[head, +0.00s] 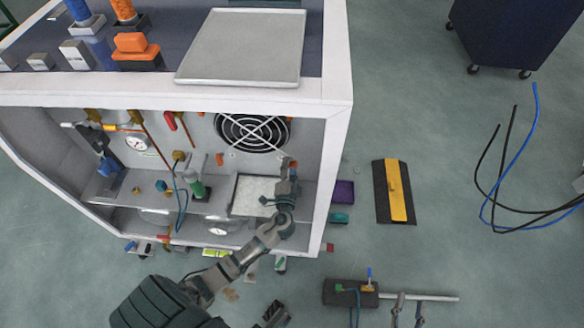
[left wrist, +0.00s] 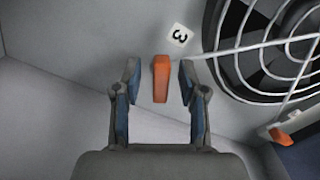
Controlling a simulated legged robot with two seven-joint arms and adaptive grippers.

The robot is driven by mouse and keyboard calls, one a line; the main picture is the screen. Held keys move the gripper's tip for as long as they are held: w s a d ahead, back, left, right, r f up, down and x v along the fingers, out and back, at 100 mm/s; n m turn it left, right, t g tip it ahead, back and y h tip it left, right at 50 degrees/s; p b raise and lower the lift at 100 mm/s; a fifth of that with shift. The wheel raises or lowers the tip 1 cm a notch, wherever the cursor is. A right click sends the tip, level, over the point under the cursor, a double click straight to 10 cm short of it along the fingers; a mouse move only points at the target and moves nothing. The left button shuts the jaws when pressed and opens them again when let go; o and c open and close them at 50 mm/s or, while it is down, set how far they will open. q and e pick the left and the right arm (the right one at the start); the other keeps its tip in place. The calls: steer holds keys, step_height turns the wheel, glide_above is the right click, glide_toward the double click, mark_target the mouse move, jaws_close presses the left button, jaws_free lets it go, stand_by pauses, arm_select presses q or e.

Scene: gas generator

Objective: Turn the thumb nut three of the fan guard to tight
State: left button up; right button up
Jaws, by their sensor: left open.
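The fan guard (head: 253,132) is a round wire grille over a dark fan on the cabinet's back panel. It also shows at the upper right of the left wrist view (left wrist: 268,42). Thumb nut three (left wrist: 161,78) is a small orange tab below a white label (left wrist: 180,38) marked 3. My left gripper (head: 288,165) is at the lower right of the guard in the head view. In the left wrist view its open fingers (left wrist: 160,85) stand on either side of the nut, with gaps visible. Grey finger-like parts (head: 408,310), probably my right gripper, show at the bottom edge.
Another orange thumb nut (left wrist: 281,136) shows at the right of the left wrist view. The cabinet's white frame (head: 334,120) stands right of my left gripper. A gauge (head: 138,142), pipes and valves fill the left side. A black and yellow block (head: 396,190) lies on the floor.

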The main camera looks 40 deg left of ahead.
arm_select(q)
steer(key=shift+a+f, duration=0.3)
steer(key=shift+a, duration=0.5)
steer(key=shift+c, duration=0.3)
steer(key=shift+d, duration=0.15)
steer(key=c, duration=0.4)
steer(key=d, duration=0.1)
steer(key=d+r, duration=0.1)
steer(key=d, duration=0.1)
jaws_close()
steer(key=shift+a+f, duration=0.15)
steer(key=shift+a, duration=0.4)
steer(key=shift+s+a, duration=0.1)
arm_select(e)
steer(key=shift+s+a+r, duration=0.15)
steer(key=shift+a, duration=0.15)
